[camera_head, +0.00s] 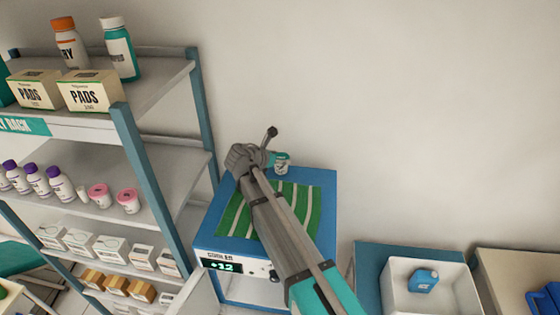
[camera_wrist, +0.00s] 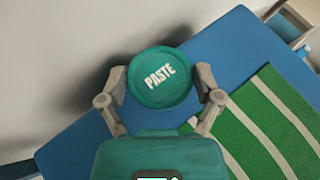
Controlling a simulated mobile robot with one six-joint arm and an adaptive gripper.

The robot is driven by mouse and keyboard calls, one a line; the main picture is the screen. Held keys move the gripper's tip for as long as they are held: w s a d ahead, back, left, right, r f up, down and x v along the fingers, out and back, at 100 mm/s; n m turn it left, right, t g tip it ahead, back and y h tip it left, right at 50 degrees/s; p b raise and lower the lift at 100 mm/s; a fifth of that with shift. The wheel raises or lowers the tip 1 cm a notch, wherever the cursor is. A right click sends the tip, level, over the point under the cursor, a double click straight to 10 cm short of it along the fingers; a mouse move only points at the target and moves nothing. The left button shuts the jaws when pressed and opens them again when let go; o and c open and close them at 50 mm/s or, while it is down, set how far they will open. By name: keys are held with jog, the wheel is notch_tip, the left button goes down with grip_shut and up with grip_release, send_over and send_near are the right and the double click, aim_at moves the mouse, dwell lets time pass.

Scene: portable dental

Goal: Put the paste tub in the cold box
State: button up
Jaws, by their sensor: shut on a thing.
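The paste tub shows its round teal lid marked PASTE (camera_wrist: 160,77) in the wrist view, and its pale side (camera_head: 282,169) in the head view. My gripper (camera_head: 277,161) is shut on it, with one finger (camera_wrist: 116,84) on each side of the lid. The tub is at the back edge of the blue cold box's top (camera_head: 322,184); I cannot tell whether it touches that top. The cold box has a lit front display (camera_head: 222,267). A pale panel (camera_head: 191,295) stands out at its front left, seemingly its open door. My arm hides part of the front.
A green striped cloth (camera_head: 236,216) lies on the cold box. A shelf rack (camera_head: 135,150) with bottles, tubs and cartons stands close on the left. A white bin (camera_head: 455,292) holding a blue container (camera_head: 423,281) is at right. The wall is close behind.

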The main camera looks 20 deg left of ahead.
jog(key=shift+f, duration=0.1)
jog(key=o, duration=0.9)
jog(key=shift+s+r, duration=0.2)
jog(key=shift+r, duration=0.1)
jog(key=shift+p+v, duration=2.9)
jog(key=shift+v, duration=2.85)
